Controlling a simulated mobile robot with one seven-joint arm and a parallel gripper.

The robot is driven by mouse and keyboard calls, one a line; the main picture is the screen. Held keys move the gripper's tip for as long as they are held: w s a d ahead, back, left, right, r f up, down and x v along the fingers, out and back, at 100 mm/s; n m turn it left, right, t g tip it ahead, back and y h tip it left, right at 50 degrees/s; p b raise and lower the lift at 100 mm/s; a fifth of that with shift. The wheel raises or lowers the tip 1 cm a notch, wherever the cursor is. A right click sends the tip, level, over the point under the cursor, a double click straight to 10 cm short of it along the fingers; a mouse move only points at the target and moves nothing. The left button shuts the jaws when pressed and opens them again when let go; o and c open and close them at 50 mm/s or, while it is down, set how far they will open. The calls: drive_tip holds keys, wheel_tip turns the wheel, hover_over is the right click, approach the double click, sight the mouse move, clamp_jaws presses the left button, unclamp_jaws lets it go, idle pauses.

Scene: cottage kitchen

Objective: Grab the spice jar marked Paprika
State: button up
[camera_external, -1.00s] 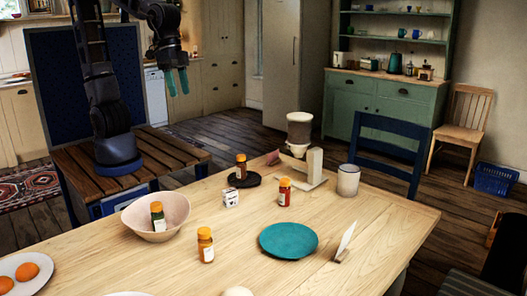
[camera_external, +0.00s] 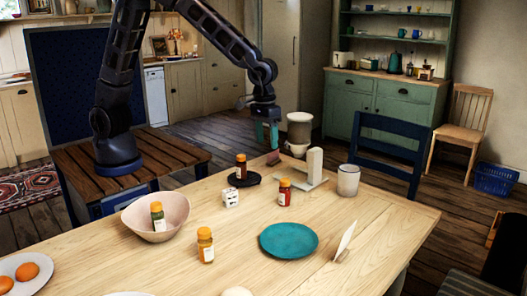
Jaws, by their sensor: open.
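Several orange-capped spice jars are in the external view, with labels too small to read. A red jar (camera_external: 284,193) stands near the white stand. A dark reddish-brown jar (camera_external: 241,168) stands on a black round dish (camera_external: 252,180). An amber jar (camera_external: 206,246) stands on the table in front. A green jar (camera_external: 158,219) is inside the pink bowl (camera_external: 136,222). I cannot tell which is Paprika. My gripper (camera_external: 267,146) is open and empty, pointing down near the table's far edge, above and behind the jar on the black dish.
The wooden table (camera_external: 330,213) also holds a white stand (camera_external: 315,168), a white canister (camera_external: 348,180), a teal plate (camera_external: 288,240), an upright white card (camera_external: 345,240) and a small white block (camera_external: 231,198). A tall container (camera_external: 299,130) rises just right of my gripper.

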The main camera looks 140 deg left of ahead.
sight(286, 180)
drive_tip(key=a+f+n, duration=0.1)
drive_tip(key=a+f, duration=0.1)
drive_tip(key=f, duration=0.1)
drive_tip(key=w+a+f+n, duration=0.1)
drive_tip(key=a+f, duration=0.2)
drive_tip(key=w+a+f+n, duration=0.1)
drive_tip(key=a+f, duration=0.2)
drive_tip(key=f, duration=0.1)
drive_tip(key=shift+a+f+g, duration=0.1)
drive_tip(key=shift+a+g, duration=0.05)
drive_tip(key=shift+g, duration=0.25)
wheel_tip(286, 180, down, 6)
drive_tip(key=shift+s+r, duration=0.1)
drive_tip(key=shift+r, duration=0.05)
drive_tip(key=shift+s+f, duration=0.15)
drive_tip(key=shift+f, duration=2.45)
drive_tip(key=shift+d, duration=0.2)
drive_tip(key=c, duration=1.2)
